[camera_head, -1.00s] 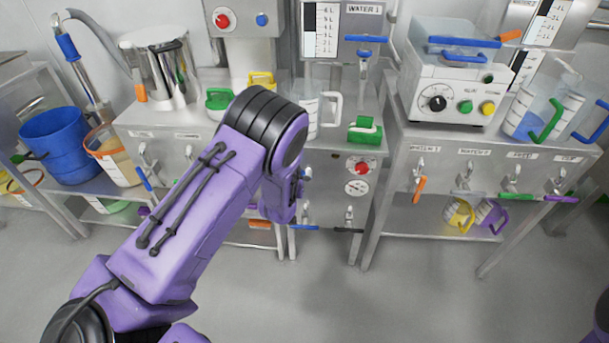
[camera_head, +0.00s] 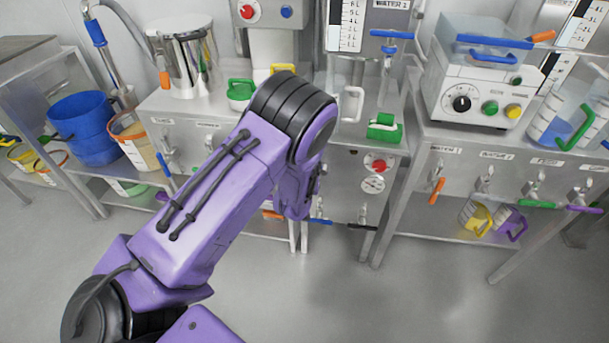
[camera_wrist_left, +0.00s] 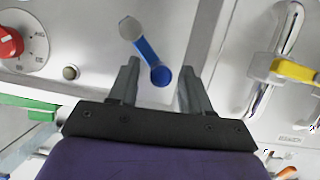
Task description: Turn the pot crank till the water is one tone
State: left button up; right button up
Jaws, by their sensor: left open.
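A steel pot (camera_head: 186,60) stands on the left steel counter in the head view. Its inside and any water in it are not visible, and I make out no crank on it. In the left wrist view a short crank-like lever with a grey hub and a blue handle (camera_wrist_left: 150,55) sits on a steel panel. My left gripper (camera_wrist_left: 159,72) is open. The blue handle's end appears between its fingertips, with space on both sides; contact is not visible. In the head view my forearm hides this gripper. My right gripper is not in view.
A control box (camera_head: 478,88) stands right. The floor in front is clear.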

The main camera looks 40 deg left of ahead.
pick_arm(q)
jog(key=v, duration=0.8)
jog(key=shift+s+r, duration=0.25)
jog(key=shift+s, duration=0.05)
dwell(0.5)
jog(key=s+d+f+g+p, duration=0.1)
jog(key=s+f+g+p, duration=0.1)
jog(key=s, duration=0.8)
jog(key=s+d+f+g+h+p, duration=0.1)
jog(key=s+f+g, duration=0.3)
jog(key=s, duration=0.5)
jog(key=s+d+f+n+g+h+p, duration=0.1)
jog(key=s+f+g+p, duration=0.2)
jog(key=s+f, duration=0.3)
jog(key=s, duration=0.4)
jog(key=shift+s+d+f, duration=0.3)
jog(key=shift+d+f, duration=0.05)
